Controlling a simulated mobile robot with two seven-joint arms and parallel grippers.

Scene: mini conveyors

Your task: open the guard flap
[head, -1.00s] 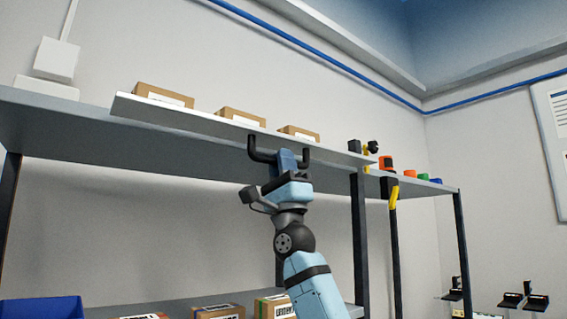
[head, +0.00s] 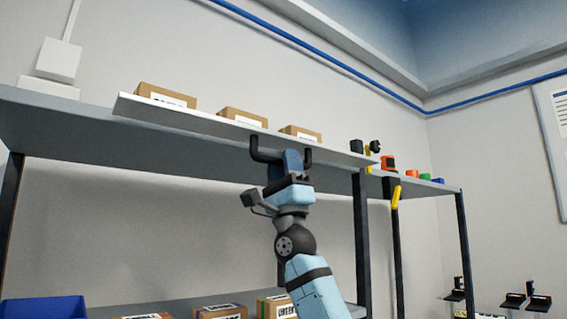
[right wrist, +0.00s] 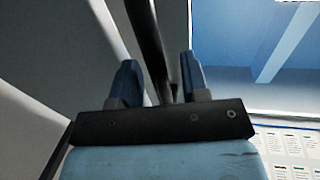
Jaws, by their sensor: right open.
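The guard flap (head: 190,121) is a long pale panel along the front of the upper shelf, with small cartons behind it. Its black U-shaped handle (head: 257,153) hangs from the lower edge. My right gripper (head: 291,158) is raised to the handle from below and partly hides its middle. In the right wrist view the dark handle bar (right wrist: 147,40) runs between the two blue fingers of the open right gripper (right wrist: 158,78), with a visible gap on the right finger's side. My left gripper is not in view.
Cartons (head: 165,96) stand on the upper shelf behind the flap. A dark post (head: 361,240) stands right of my arm. Small coloured items (head: 412,174) sit on the shelf's right part. Below are a blue bin (head: 45,309) and more cartons (head: 220,311). The space under the upper shelf is open.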

